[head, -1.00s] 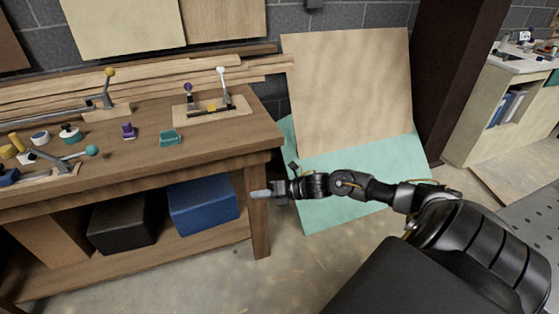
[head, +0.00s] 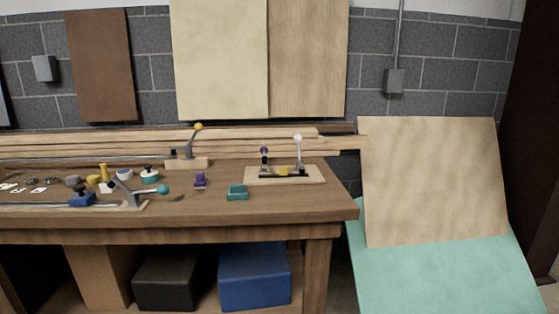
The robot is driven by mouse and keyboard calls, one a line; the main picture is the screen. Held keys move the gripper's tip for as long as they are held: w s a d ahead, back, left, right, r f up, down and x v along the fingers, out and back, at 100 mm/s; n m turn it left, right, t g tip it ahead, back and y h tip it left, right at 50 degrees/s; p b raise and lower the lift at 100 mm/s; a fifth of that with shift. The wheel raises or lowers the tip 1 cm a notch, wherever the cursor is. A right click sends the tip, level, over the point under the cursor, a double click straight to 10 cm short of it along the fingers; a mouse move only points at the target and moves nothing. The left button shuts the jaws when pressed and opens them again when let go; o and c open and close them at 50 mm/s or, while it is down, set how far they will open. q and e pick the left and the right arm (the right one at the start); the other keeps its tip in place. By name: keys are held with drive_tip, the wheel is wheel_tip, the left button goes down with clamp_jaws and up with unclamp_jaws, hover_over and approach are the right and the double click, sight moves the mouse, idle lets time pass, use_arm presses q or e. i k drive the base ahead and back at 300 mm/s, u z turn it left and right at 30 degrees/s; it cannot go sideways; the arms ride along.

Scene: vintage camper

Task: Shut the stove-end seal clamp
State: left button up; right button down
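Several toggle clamps are on the workbench (head: 300,200) in the head view; I cannot tell which is the stove-end one. On a light board (head: 255,177) at the bench's right end, a clamp lever with a white knob (head: 298,138) stands upright. A purple-knobbed post (head: 264,152) stands left of it, with a small yellow piece (head: 284,172) between them. A yellow-knobbed lever (head: 191,142) leans up at the back on a wooden block. A teal-knobbed lever (head: 144,192) lies low at the left front. Neither gripper is in view.
A teal block (head: 237,192), a purple piece (head: 200,181) and several small jars and tools lie on the bench. Long planks (head: 240,143) lie along its back. Black and blue bins (head: 254,276) sit below. A plywood sheet (head: 432,180) leans right of the bench.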

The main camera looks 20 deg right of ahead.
sight(264, 150)
drive_tip(key=z, duration=0.4)
drive_tip(key=i, duration=0.95)
drive_tip(key=u, duration=0.25)
